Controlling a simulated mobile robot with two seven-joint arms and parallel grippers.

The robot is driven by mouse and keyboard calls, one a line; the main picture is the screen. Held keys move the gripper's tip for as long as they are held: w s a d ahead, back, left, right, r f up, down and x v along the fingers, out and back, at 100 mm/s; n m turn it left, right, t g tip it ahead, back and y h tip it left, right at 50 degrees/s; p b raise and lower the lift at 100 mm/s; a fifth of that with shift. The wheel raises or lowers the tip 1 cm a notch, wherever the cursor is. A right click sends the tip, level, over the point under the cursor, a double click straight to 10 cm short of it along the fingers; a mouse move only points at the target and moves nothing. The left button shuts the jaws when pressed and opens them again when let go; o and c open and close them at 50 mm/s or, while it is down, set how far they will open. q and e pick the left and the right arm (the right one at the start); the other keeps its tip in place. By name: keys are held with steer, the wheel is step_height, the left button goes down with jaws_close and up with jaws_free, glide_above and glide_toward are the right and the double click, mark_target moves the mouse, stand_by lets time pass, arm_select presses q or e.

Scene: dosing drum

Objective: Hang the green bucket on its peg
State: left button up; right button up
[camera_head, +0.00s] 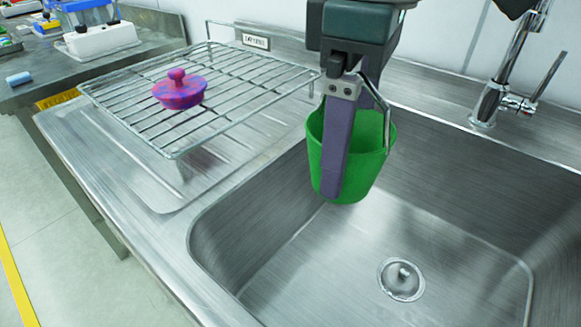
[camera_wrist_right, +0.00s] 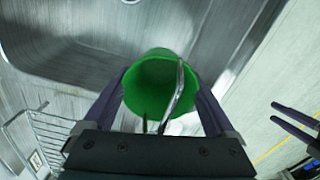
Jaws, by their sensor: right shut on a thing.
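The metal bail stands up across the mouth. My left gripper (camera_wrist_right: 272,112) shows at the right of the wrist view, its fingers apart and empty. I cannot make out a peg.
A steel sink (camera_head: 300,255) with a drain (camera_head: 401,279) lies below the bucket. A wire rack (camera_head: 240,100) stands on the drainboard at left, bearing a pink-purple lid (camera_head: 180,93). A tap (camera_head: 497,90) rises at the sink's back right. The basin floor is otherwise clear.

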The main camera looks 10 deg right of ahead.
arm_select(q)
step_height(320, 180, down, 7)
steer(key=b, duration=0.4)
steer(key=shift+b, duration=0.3)
arm_select(e)
step_height(320, 180, down, 9)
steer(key=n, duration=0.1)
steer(key=shift+a+r, duration=0.15)
steer(key=shift+a, duration=0.2)
arm_select(q)
steer(key=shift+d+r, duration=0.1)
steer(key=shift+r, duration=0.05)
arm_select(e)
steer(key=shift+s, duration=0.1)
step_height(320, 180, down, 15)
steer(key=b, duration=0.4)
steer(key=shift+f+b, duration=0.2)
steer(key=shift+b, duration=0.2)
step_height(320, 180, down, 4)
steer(key=shift+f+b, duration=0.1)
steer(key=shift+b, duration=0.4)
arm_select(q)
step_height(320, 180, down, 6)
steer(key=shift+r, duration=0.1)
arm_select(e)
steer(key=shift+f, duration=0.15)
steer(key=o, duration=1)
